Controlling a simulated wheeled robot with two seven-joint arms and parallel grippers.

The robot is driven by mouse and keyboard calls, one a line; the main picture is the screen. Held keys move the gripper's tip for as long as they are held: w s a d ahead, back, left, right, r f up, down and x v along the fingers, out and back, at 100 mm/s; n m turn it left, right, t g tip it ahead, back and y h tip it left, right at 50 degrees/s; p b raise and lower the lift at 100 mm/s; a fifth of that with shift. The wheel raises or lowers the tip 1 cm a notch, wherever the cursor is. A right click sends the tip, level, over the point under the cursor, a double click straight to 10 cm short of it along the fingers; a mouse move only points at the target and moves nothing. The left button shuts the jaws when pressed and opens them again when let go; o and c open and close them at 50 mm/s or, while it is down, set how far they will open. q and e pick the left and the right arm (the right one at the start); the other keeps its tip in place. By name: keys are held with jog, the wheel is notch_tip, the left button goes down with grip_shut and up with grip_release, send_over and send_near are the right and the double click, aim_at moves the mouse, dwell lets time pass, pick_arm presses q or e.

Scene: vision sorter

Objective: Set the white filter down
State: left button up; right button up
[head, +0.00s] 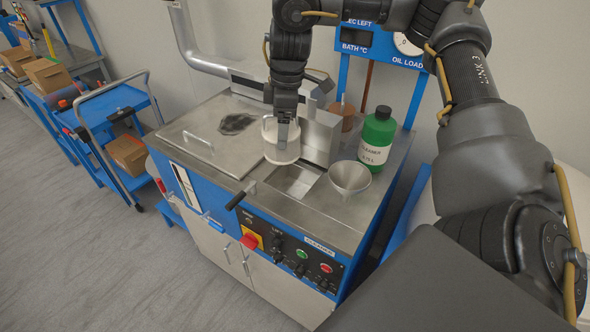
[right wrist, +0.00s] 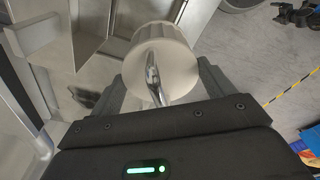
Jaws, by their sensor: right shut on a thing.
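The white filter (head: 281,152) is a round white cylinder, seen over the steel top of the blue machine in the head view. My right gripper (head: 284,128) comes down from above and is shut on it. In the right wrist view the filter (right wrist: 163,65) sits between the fingers of my right gripper (right wrist: 160,90), with a shiny metal bar across its near end. I cannot tell whether the filter's lower end touches the machine. The left gripper is not in view.
A steel funnel (head: 350,178) and a green cleaner bottle (head: 377,138) stand to the right on the machine top (head: 300,211). A rectangular opening (head: 297,180) lies just in front of the filter. A closed lid (head: 197,136) is at left. A blue cart (head: 112,110) stands beyond.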

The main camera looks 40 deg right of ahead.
jog(key=d+n, duration=0.1)
jog(key=d, duration=0.1)
jog(key=d+f+n, duration=0.1)
jog(key=shift+d+f+b, duration=0.15)
jog(key=shift+d+b, duration=0.2)
jog(key=shift+d, duration=0.05)
notch_tip(320, 180, down, 18)
jog(key=b, duration=0.3)
jog(key=shift+b, duration=0.3)
jog(key=shift+a, duration=0.1)
jog(key=o, duration=1)
jog(key=shift+f, duration=0.1)
jog(key=shift+c, duration=0.2)
jog(key=shift+o, duration=0.2)
notch_tip(320, 180, up, 12)
jog(key=d+p, duration=0.1)
jog(key=p, duration=0.2)
jog(key=shift+s+d, duration=0.15)
jog(key=shift+s, duration=0.15)
